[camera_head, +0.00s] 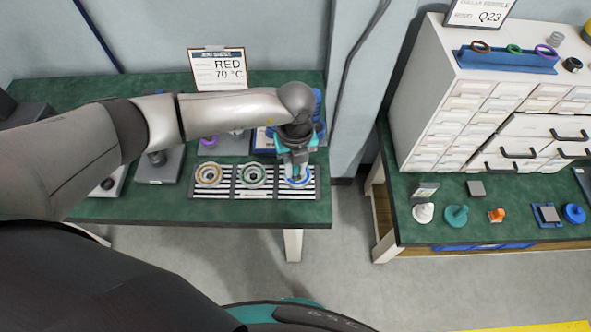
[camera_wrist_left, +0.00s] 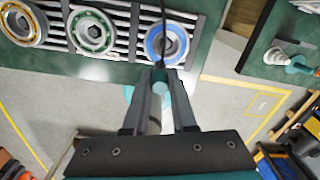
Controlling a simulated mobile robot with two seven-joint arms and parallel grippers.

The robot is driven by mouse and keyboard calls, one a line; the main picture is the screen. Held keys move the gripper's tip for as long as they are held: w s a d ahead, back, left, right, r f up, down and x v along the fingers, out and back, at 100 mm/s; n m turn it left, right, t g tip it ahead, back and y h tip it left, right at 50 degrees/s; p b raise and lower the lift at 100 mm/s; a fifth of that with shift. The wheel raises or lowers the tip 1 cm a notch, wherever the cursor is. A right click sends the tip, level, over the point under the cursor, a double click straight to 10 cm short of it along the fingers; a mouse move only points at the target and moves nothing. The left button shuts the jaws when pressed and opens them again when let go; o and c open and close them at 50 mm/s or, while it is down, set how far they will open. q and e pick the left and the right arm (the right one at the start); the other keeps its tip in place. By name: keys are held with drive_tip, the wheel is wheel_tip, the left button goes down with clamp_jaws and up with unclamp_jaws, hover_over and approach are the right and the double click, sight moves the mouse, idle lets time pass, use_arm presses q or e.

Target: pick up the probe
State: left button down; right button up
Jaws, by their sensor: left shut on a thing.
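My left gripper (camera_head: 297,160) is over the right end of a striped rack on the left table, close to the blue ring (camera_head: 299,177). In the left wrist view the gripper (camera_wrist_left: 161,82) is shut on a slim object, which appears to be the probe (camera_wrist_left: 155,117). It has a teal end and a grey body between the fingers. A thin dark line runs from it up across the blue ring (camera_wrist_left: 160,45). In the head view the gripper hides the probe. I cannot tell whether it touches anything. My right gripper is not in view.
The rack (camera_head: 232,187) also holds an orange ring (camera_head: 208,174) and a green ring (camera_head: 252,175). A sign reading RED 70 °C (camera_head: 219,71) stands behind. A white drawer cabinet (camera_head: 480,110) and small parts occupy the right table (camera_head: 440,232). A floor gap separates the tables.

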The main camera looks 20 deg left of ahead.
use_arm(q)
wheel_tip(320, 180, up, 18)
drive_tip(key=shift+f, duration=0.1)
idle(0.4)
